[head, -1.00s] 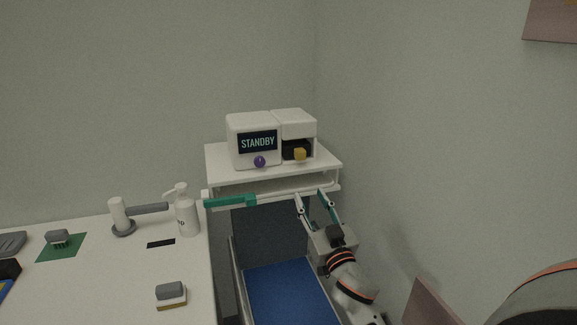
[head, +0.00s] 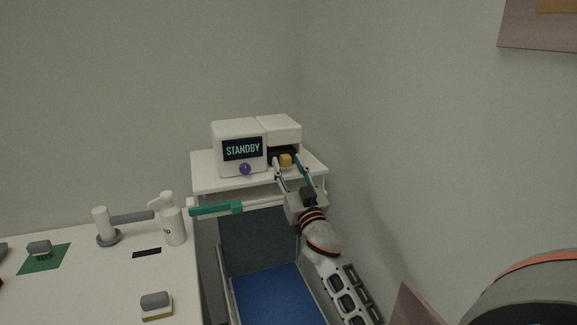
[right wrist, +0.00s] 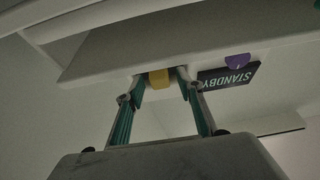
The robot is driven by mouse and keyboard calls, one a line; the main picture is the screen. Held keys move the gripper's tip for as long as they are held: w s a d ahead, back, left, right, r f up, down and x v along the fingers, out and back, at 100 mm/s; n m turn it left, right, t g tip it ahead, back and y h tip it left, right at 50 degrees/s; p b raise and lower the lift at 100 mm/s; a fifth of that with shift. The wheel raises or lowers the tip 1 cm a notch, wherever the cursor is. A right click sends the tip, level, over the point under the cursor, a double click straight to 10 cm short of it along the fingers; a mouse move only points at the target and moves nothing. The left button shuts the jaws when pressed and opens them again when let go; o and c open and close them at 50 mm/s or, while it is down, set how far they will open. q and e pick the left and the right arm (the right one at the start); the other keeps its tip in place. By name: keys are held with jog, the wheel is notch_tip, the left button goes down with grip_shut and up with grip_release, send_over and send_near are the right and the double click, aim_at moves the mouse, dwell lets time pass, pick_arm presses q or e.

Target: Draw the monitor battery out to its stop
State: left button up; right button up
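The white monitor (head: 219,148) stands on a shelf, its dark screen reading STANDBY, with a purple knob (head: 245,169) below. Beside it is a white housing (head: 281,129) with a dark slot. A yellow block (head: 286,160), apparently the battery's grip, shows at this slot; the battery body is hidden. My right gripper (head: 292,165) is open, its fingertips at the slot. In the right wrist view, the yellow block (right wrist: 159,78) lies between the two fingertips (right wrist: 160,79), with a gap on each side. The screen also shows upside down there. My left gripper is out of view.
The white shelf (head: 208,182) has a rail with a green section (head: 216,208) along its front. The white table (head: 80,290) at left holds a pump bottle (head: 172,222) and a brush (head: 155,304). A wall is close on the right.

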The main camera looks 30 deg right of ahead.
grip_shut()
jog(key=shift+s+a, duration=0.1)
jog(key=shift+s, duration=0.2)
jog(key=s+a+p, duration=0.2)
jog(key=s+p, duration=0.1)
jog(key=s, duration=0.6)
jog(key=shift+s+a+f, duration=0.2)
jog(key=shift+s, duration=0.15)
